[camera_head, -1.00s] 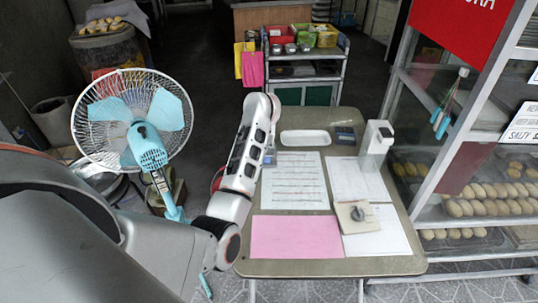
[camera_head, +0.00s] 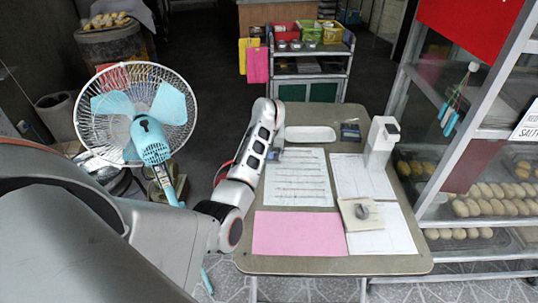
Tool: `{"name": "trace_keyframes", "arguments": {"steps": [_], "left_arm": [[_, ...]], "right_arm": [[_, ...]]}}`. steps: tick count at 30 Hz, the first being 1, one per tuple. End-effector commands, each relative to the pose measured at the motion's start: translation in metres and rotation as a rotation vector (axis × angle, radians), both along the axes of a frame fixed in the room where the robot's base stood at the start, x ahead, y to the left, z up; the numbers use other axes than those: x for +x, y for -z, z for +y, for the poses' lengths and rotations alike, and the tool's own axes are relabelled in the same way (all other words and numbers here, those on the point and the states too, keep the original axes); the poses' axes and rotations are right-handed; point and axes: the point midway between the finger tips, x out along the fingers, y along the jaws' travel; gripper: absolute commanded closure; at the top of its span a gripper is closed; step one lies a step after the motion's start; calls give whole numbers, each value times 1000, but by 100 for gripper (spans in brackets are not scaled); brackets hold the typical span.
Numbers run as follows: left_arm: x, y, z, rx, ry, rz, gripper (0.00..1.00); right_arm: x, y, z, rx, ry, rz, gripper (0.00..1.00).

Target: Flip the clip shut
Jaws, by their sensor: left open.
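The white printed sheet (camera_head: 298,180) lies on the folding table (camera_head: 238,262). I cannot make out the clip for sure; its state is not readable at this size. A small dark grey piece (camera_head: 362,211) sits on a square beige pad (camera_head: 351,222) at the table's right side. My left arm comes in from the left and reaches over the table's left edge. My left gripper (camera_head: 276,149) is open by the sheet's top left corner, mostly hidden behind my own wrist. My right gripper is not in view.
A pink sheet (camera_head: 298,235) lies at the front. A white tray (camera_head: 310,133), a small dark box (camera_head: 350,131) and a white dispenser (camera_head: 382,143) stand at the back. A fan (camera_head: 150,145) is left of the table. A glass display case (camera_head: 470,190) borders the right.

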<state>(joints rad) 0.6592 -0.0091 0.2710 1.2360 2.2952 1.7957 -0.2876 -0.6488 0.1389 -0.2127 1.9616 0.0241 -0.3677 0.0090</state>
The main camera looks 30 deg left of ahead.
Motion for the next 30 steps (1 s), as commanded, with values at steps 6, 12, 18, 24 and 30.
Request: {"name": "trace_keyframes", "arguments": {"steps": [6,12,18,24,30], "left_arm": [[0,-1,0,1,0,-1,82],[0,-1,0,0,0,0,94],[1,-3,1,-12,-1,16,94],[5,-6,2,-48,-1,74,94],[10,-8,5,-100,-1,158,94]], "right_arm": [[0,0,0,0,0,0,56],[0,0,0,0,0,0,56],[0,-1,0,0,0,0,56],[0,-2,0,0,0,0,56],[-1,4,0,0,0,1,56]]}}
